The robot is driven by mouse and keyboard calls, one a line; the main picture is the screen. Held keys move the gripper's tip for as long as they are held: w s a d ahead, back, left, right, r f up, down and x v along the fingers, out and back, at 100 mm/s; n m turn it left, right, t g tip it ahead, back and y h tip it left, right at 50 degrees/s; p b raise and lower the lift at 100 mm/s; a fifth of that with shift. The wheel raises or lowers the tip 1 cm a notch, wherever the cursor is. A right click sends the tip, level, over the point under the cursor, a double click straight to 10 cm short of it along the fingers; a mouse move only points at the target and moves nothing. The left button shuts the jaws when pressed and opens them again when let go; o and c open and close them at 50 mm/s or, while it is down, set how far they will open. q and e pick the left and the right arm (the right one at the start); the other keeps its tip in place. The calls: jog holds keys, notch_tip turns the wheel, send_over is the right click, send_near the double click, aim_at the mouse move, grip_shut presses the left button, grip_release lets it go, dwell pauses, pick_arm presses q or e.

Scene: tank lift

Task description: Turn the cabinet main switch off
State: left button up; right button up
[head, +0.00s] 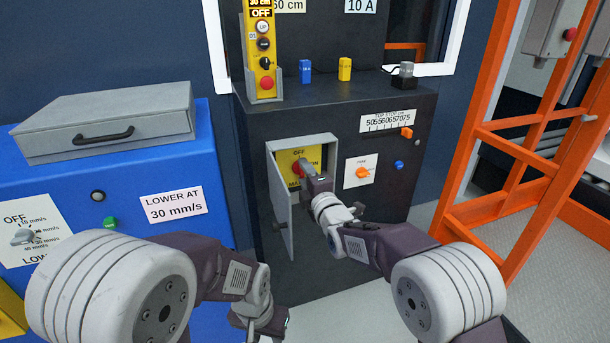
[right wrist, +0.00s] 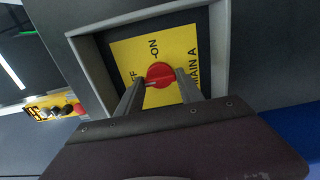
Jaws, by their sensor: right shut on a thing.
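The main switch is a red knob (head: 298,168) on a yellow plate (head: 288,159) lettered OFF, ON and MAIN, inside a grey box with its door (head: 279,205) swung open on the dark cabinet (head: 345,110). In the right wrist view the red knob (right wrist: 160,74) sits between the two fingers of my right gripper (right wrist: 158,82), which is shut on it. A pale mark on the knob shows on its side toward the partly hidden OFF lettering. My left gripper (head: 280,325) hangs low in front of the cabinet; its fingers are too unclear to read.
A blue cabinet with a grey case (head: 105,122) on top stands at left. A yellow pendant (head: 261,45) hangs above the switch box. An orange knob (head: 362,172) is to its right. An orange frame (head: 520,140) stands at right.

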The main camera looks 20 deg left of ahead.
jog(key=shift+f, duration=0.1)
jog(key=o, duration=1.4)
jog(key=shift+s, duration=0.1)
